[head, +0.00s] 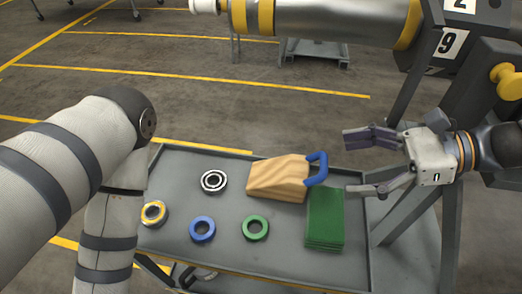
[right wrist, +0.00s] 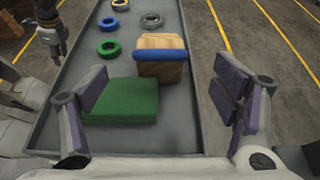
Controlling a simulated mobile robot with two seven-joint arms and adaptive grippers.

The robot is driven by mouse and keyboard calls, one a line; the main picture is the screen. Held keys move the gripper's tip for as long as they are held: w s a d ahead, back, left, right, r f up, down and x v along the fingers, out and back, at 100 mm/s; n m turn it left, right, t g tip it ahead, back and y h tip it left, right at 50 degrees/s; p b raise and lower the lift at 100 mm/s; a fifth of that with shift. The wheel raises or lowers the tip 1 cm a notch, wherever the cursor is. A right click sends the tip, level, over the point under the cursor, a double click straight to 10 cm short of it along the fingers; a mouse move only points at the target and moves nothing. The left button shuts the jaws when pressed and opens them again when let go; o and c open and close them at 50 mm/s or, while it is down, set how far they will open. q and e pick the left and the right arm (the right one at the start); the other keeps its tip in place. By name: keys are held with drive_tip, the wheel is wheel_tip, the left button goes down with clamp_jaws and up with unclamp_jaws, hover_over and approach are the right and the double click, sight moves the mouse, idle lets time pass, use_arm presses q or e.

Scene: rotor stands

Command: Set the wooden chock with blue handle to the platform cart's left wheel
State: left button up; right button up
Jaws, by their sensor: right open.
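The wooden chock (head: 277,177) with its blue handle (head: 317,168) lies on a grey tray table (head: 180,253), handle end toward my right gripper. It also shows in the right wrist view (right wrist: 160,71), ahead between the fingers. My right gripper (head: 369,164) is open and empty, to the right of the handle and apart from it. My left arm comes in at the left; its gripper is not clear in the head view. A dark wrist or gripper (right wrist: 50,35) at the wrist view's upper left seems to be mine. I cannot identify the platform cart's left wheel.
A green pad stack (head: 324,218) lies beside the chock. Black-and-white (head: 213,181), yellow (head: 153,213), blue (head: 202,229) and green (head: 255,228) rings lie on the table. A large metal cylinder (head: 320,18) and dark stand (head: 455,65) are behind. A grey low platform (head: 315,50) stands farther back.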

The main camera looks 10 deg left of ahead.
sight(291, 167)
drive_tip(key=x, duration=1.2)
drive_tip(key=shift+a+r, duration=0.15)
drive_tip(key=shift+a, duration=0.15)
drive_tip(key=c, duration=1.8)
drive_tip(key=shift+c, duration=0.2)
